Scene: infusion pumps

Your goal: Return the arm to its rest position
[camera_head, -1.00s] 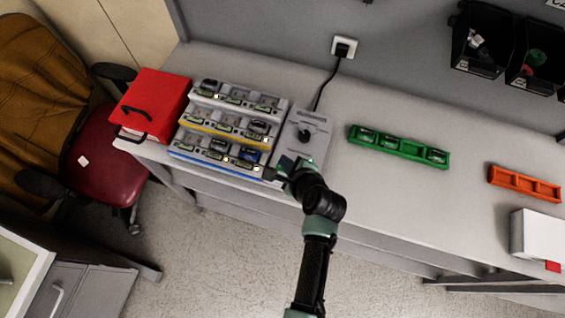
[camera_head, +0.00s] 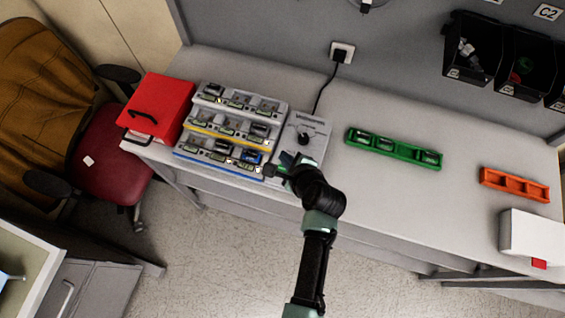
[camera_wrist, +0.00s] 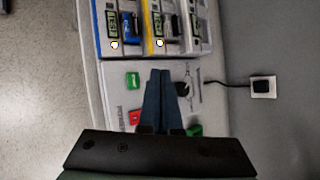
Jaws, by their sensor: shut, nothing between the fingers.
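My gripper (camera_head: 272,170) is at the front right corner of the pump rack in the head view, above the grey control panel. In the wrist view its two dark fingers (camera_wrist: 159,100) lie together with nothing between them. The grey control panel (camera_head: 308,136) with a black knob stands at the right end of the rack; the wrist view shows its green (camera_wrist: 132,80) and red (camera_wrist: 134,118) buttons. The fingers cover part of the panel there. The rack (camera_head: 222,165) holds several infusion pumps in three rows with grey, yellow and blue edges. Whether my gripper touches anything I cannot tell.
A red box (camera_head: 160,98) stands left of the rack. A green tray (camera_head: 395,148) with several small parts, an empty orange tray (camera_head: 515,184) and a white box (camera_head: 532,234) lie to the right. Black bins (camera_head: 470,50) hang on the wall. The bench between panel and green tray is clear.

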